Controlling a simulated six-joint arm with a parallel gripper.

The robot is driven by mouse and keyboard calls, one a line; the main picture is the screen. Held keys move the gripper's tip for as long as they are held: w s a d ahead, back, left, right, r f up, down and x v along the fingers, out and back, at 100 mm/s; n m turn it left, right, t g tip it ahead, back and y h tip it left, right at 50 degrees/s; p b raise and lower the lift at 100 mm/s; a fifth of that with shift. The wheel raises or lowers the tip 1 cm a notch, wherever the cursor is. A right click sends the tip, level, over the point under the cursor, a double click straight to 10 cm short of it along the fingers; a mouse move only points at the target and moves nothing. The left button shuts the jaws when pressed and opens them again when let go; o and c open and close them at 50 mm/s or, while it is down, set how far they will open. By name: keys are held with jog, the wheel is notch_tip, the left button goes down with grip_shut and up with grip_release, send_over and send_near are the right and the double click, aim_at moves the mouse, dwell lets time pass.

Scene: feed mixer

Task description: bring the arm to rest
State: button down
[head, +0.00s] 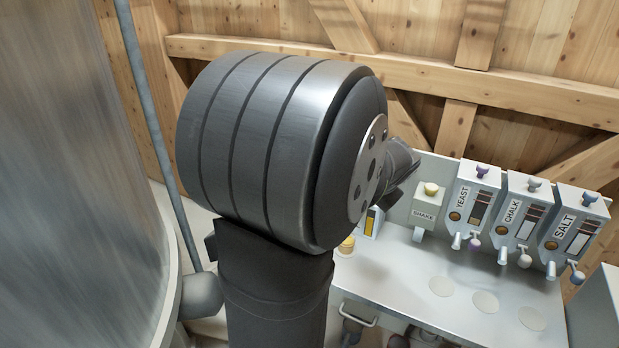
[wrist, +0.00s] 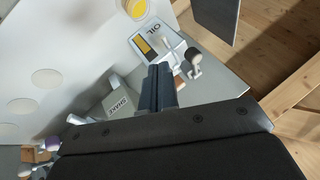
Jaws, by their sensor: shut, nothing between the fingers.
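My gripper (wrist: 160,76) shows in the wrist view with its two dark fingers together and nothing between them. It points toward the oil dispenser (wrist: 155,45) and stands beside the box marked SHAKE (wrist: 118,105). Whether it touches either one I cannot tell. In the head view my large dark arm joint fills the middle and hides most of the gripper; only a dark part of the wrist end shows to its right, above the counter. The SHAKE box (head: 424,214) with its yellow button stands at the back of the counter.
Dispensers marked YEAST (head: 472,203), CHALK (head: 518,214) and SALT (head: 572,231) line the counter's (head: 400,275) back right. Flat round marks lie before them. A yellow-topped container (wrist: 133,8) is near the oil dispenser. A large metal tank (head: 70,180) stands left; a timber wall is behind.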

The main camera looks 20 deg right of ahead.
jog(key=w+d+f, duration=0.2)
jog(key=w+f, duration=0.2)
jog(key=w, duration=0.2)
jog(key=w+d+r, duration=0.3)
jog(key=w+r, duration=0.1)
jog(key=r, duration=0.1)
jog(key=v, duration=0.6)
jog(key=shift+d+r, duration=0.2)
jog(key=shift+r, duration=0.1)
jog(key=shift+f, duration=0.15)
